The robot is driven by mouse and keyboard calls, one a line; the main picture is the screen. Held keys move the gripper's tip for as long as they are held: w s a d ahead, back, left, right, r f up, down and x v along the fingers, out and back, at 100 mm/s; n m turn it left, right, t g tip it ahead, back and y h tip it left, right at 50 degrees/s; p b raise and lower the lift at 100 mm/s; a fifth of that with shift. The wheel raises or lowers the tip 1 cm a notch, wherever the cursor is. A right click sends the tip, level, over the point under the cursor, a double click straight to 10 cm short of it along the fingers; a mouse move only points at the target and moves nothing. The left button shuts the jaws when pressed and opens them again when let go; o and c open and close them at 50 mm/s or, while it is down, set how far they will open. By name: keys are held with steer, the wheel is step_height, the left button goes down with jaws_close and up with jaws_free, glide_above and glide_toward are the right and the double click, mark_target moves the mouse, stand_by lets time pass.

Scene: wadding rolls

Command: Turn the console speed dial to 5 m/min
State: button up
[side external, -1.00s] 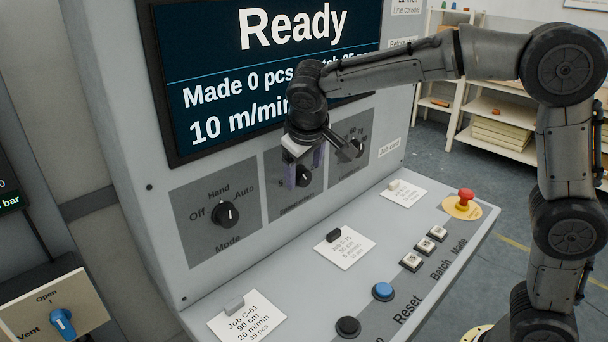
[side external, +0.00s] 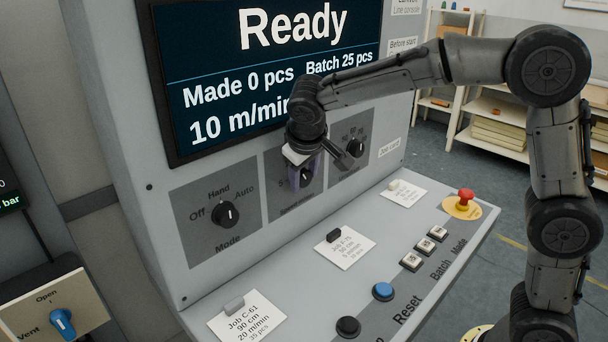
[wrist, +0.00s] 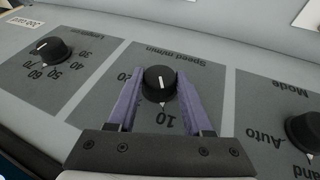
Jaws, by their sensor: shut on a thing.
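The black speed dial (wrist: 158,80) sits on a grey panel labelled "Speed m/min", seen upside down in the wrist view. Its white line points toward the 10 label, and the 20 label shows on the left; the 5 label is hidden there. My gripper (wrist: 159,84) is shut on the dial, one purple finger on each side. In the side view my gripper (side external: 306,172) is at the middle dial panel and covers most of the dial. The screen (side external: 260,75) reads "Ready", "Made 0 pcs", "Batch 25 pcs" and "10 m/min", its end covered by my arm.
The Mode dial (side external: 226,214) is left of the speed panel and the length dial (side external: 356,147) is right of it. Job cards, a blue button (side external: 383,291), a black button (side external: 348,326) and a red emergency stop (side external: 466,196) are on the sloping desk below.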

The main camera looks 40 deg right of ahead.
steer(key=shift+a+h, duration=0.1)
steer(key=shift+h, duration=0.2)
jaws_close()
steer(key=shift+a+n+h, duration=0.15)
steer(key=shift+n+h, duration=0.15)
steer(key=shift+h, duration=0.3)
steer(key=h, duration=0.3)
steer(key=shift+a+f+n, duration=0.15)
steer(key=shift+f+n, duration=0.05)
steer(key=shift+n, duration=0.1)
steer(key=t+h, duration=0.1)
steer(key=h, duration=0.2)
steer(key=shift+a+f+n+h, duration=0.1)
steer(key=shift+f+n+h, duration=0.05)
steer(key=shift+n+h, duration=0.2)
steer(key=shift+f+n+t+h, duration=0.15)
steer(key=shift+n+t+h, duration=0.25)
steer(key=shift+h, duration=0.85)
steer(key=o, duration=1.2)
jaws_free()
steer(key=shift+o, duration=0.2)
steer(key=shift+a, duration=0.1)
